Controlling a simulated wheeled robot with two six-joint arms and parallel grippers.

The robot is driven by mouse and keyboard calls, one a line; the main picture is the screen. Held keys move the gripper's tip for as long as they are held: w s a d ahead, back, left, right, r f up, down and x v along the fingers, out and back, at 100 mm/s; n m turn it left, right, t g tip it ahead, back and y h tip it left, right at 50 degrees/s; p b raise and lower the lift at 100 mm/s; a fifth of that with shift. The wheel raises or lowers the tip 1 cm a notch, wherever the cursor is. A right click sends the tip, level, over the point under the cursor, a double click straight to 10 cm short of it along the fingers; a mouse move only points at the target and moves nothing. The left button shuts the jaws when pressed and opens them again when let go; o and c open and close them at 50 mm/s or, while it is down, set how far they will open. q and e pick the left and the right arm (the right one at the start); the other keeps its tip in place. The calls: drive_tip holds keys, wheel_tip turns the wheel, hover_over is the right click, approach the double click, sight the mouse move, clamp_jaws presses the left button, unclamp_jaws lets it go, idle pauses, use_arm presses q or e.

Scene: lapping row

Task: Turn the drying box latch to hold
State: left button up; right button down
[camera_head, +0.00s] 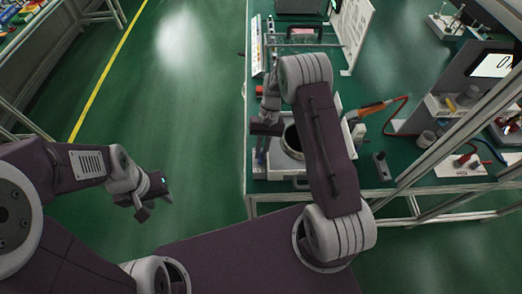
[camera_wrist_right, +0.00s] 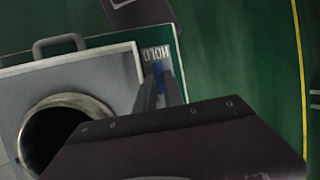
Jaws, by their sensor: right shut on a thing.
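The drying box shows in the right wrist view as a pale box (camera_wrist_right: 115,65) with a carry handle and a round dark opening. Beside its edge is a plate marked HOLD (camera_wrist_right: 156,53). A narrow blue latch (camera_wrist_right: 160,76) lies just below that lettering, and my right gripper (camera_wrist_right: 160,92) is shut on it. The fingers hide most of the latch, so its exact angle is unclear. In the head view the box (camera_head: 283,174) is partly hidden behind my right arm. My left gripper (camera_head: 150,203) hangs over the floor, away from the table; its jaw opening is unclear.
The green table (camera_head: 395,55) also carries a white panel (camera_head: 356,25), an orange-handled tool (camera_head: 372,108) with a red cable, a small dark block (camera_head: 381,164) and a display unit (camera_head: 492,66). Metal rails run along the right. The green floor (camera_head: 190,110) left of the table is clear.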

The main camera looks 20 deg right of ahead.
idle(0.3)
drive_tip(key=c, duration=1.5)
unclamp_jaws()
drive_tip(key=shift+o, duration=0.2)
drive_tip(key=shift+f, duration=0.1)
